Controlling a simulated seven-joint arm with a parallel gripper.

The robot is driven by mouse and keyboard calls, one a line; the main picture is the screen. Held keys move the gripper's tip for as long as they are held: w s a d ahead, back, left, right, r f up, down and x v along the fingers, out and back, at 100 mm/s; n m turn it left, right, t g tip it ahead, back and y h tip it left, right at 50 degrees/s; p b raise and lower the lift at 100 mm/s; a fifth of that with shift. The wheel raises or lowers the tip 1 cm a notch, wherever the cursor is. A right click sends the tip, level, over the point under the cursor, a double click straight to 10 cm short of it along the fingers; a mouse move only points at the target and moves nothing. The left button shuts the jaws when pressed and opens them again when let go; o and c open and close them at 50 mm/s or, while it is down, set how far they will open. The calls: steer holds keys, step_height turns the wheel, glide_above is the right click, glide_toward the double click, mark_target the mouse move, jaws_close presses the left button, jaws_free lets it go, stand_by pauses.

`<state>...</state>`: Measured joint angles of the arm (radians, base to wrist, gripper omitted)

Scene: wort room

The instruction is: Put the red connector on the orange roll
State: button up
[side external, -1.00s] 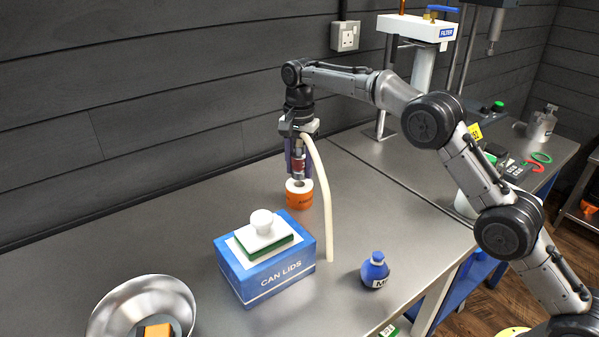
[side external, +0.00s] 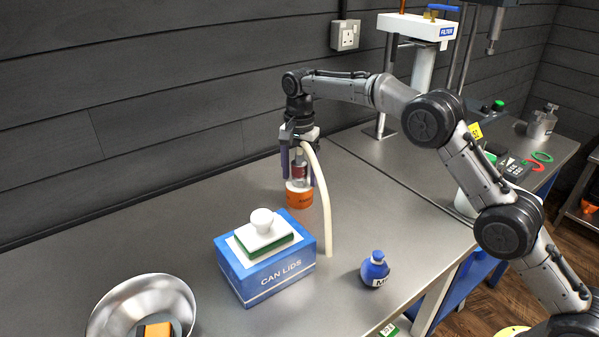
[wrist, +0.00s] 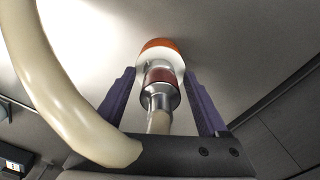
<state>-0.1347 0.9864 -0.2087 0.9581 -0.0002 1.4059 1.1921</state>
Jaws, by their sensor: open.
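The red connector (side external: 299,172), a metal fitting with a red band on the end of a cream hose (side external: 325,215), stands upright on top of the orange roll (side external: 299,199). The roll sits on the metal bench near the wall. In the wrist view the connector (wrist: 160,88) is end-on against the roll's white face (wrist: 143,67), with the orange rim (wrist: 160,44) beyond. My gripper (side external: 300,180) points down around the connector. Its purple fingers stand apart on either side, with gaps between them and the connector in the wrist view (wrist: 160,90).
A blue can lids box (side external: 268,265) with a white-handled green pad (side external: 262,235) on it stands in front of the roll. A blue bottle (side external: 375,269) is to the right. A metal bowl (side external: 108,310) is at the lower left. The bench behind the box at left is clear.

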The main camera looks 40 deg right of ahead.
mark_target(300, 153)
steer(key=shift+r, duration=3.9)
steer(key=s+d+r+n+t, duration=0.25)
steer(key=s+r, duration=0.35)
steer(key=s, duration=0.4)
steer(key=s+d+r+n+t, duration=0.1)
steer(key=s+d+r+n, duration=0.25)
steer(key=s+r, duration=0.45)
steer(key=s+d+f+n+t, duration=0.1)
steer(key=s+f+n, duration=0.2)
steer(key=s, duration=0.9)
steer(key=s+d+f+n+t, duration=0.1)
steer(key=s+f+n, duration=0.2)
steer(key=s+f, duration=0.6)
steer(key=s, duration=0.3)
steer(key=shift+s, duration=0.3)
